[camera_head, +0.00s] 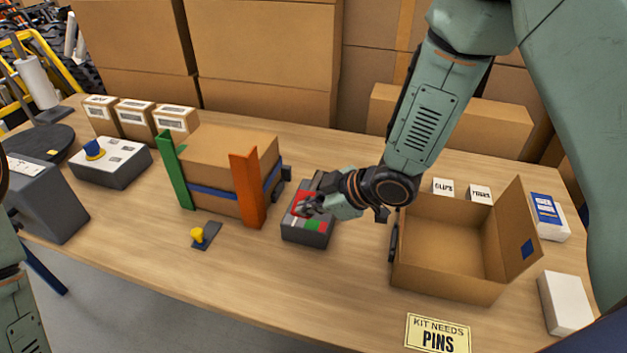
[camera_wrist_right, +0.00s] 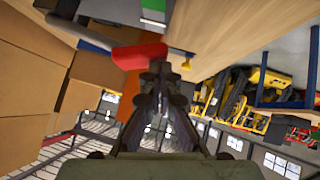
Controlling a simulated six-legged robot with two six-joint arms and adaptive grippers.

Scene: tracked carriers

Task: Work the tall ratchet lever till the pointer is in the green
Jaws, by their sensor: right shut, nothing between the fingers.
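A dark grey unit (camera_head: 305,236) stands on the table in front of the strapped carton, with red and green patches on its face. A red part (camera_head: 298,203) shows at its top beside my right gripper (camera_head: 312,206), probably the lever's grip; the lever's shaft is not clear. In the right wrist view a red bar (camera_wrist_right: 140,56) lies just beyond the fingertips (camera_wrist_right: 155,72). My right gripper is shut and empty, close to the red part; I cannot tell whether they touch. The pointer is too small to make out. My left gripper is out of view.
A carton (camera_head: 218,148) with a blue strap stands between a green post (camera_head: 174,172) and an orange post (camera_head: 246,188). A yellow knob (camera_head: 197,234) is at front left. An open cardboard box (camera_head: 440,278) stands right of my gripper.

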